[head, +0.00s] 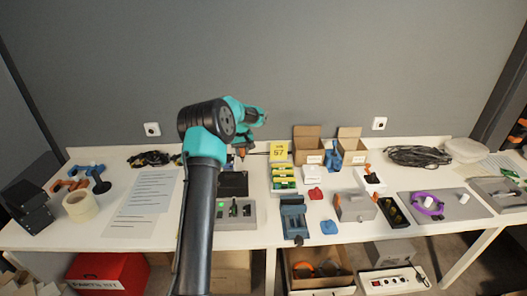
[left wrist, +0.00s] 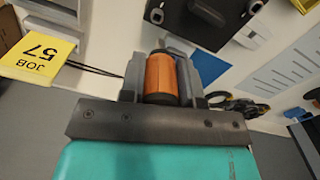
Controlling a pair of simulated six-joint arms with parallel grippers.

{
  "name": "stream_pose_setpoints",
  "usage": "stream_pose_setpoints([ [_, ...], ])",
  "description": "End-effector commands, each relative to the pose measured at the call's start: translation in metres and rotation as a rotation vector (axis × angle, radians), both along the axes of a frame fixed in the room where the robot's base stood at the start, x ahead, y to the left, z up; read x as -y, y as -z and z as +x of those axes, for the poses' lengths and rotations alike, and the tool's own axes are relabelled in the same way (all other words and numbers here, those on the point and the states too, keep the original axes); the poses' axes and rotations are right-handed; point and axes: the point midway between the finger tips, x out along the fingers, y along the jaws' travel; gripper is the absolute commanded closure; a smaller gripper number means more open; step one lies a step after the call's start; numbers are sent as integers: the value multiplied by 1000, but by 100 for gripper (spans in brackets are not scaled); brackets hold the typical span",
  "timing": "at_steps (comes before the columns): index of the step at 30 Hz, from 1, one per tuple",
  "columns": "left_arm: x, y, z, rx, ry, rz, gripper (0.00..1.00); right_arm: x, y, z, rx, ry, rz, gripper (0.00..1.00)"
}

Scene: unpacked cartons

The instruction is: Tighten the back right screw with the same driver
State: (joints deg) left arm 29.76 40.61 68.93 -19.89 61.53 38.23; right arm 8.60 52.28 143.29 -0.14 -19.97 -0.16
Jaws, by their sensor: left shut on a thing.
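My left gripper (head: 241,150) is over the back of the table, mostly hidden behind its own arm in the head view. It is shut on the orange driver handle (left wrist: 161,78), which fills the space between the fingers in the left wrist view. A bit of the orange driver (head: 241,153) also shows in the head view. The dark plate (head: 233,184) lies just in front of the gripper and also shows at the top of the left wrist view (left wrist: 198,22). I cannot make out the back right screw or the driver's tip. My right gripper is not in view.
A grey holder with a green light (head: 235,222) stands in front of the plate. A yellow job card (head: 279,151) and green-and-yellow packs (head: 284,177) are to the right. A paper sheet (head: 148,200) lies left. Cardboard boxes (head: 307,147) stand at the back.

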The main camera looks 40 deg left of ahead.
Motion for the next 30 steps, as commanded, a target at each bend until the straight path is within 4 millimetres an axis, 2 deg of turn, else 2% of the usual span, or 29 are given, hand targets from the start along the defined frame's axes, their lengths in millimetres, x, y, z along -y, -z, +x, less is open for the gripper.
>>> stream_pose_setpoints([
  [10,0,0,0,0,0,0,96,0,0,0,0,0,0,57],
  [14,0,0,0,0,0,0,96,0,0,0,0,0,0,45],
  [22,0,5,0,0,0,0,96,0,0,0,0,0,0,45],
  [30,0,23,0,-2,0,-1,96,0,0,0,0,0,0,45],
])
